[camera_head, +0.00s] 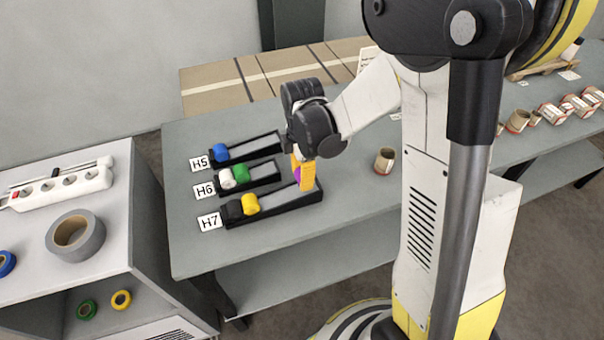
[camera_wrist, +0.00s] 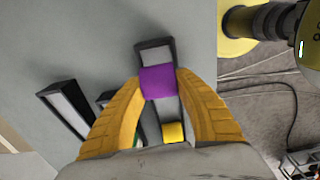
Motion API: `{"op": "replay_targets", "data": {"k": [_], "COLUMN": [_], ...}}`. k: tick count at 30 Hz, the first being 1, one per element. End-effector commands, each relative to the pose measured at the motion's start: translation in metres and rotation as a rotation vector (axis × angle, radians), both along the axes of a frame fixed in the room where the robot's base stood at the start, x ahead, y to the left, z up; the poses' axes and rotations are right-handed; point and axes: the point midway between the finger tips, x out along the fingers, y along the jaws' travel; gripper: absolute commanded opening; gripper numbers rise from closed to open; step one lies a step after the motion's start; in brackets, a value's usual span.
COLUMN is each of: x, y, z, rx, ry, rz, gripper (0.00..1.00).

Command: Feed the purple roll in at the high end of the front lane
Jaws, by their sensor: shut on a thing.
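My gripper (camera_head: 304,177) is shut on the purple roll (camera_wrist: 158,83), with one yellow finger on each side of it in the wrist view. In the head view only a sliver of the purple roll (camera_head: 297,174) shows beside the fingers. They are at the right end of the front lane (camera_head: 285,203), the one by the H7 card. The roll lies across the lane's width; whether it touches the lane floor I cannot tell. The yellow roll (camera_wrist: 173,132) also shows in the wrist view.
Behind are the H6 lane (camera_head: 262,179) with white and green rolls, and the H5 lane (camera_head: 258,147) with a blue roll. A cardboard tube (camera_head: 384,160) stands to the right on the grey table (camera_head: 345,205). Table space around it is clear.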

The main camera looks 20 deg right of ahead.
Motion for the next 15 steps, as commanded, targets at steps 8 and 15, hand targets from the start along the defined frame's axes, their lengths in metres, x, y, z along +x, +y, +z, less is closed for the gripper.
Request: {"op": "replay_targets", "data": {"k": [8, 15], "x": [0.0, 0.0], "y": [-0.0001, 0.0], "z": [-0.0002, -0.0049], "rx": [0.0, 0.0], "ry": [0.0, 0.0], "rz": [0.0, 0.0], "gripper": [0.1, 0.1]}}
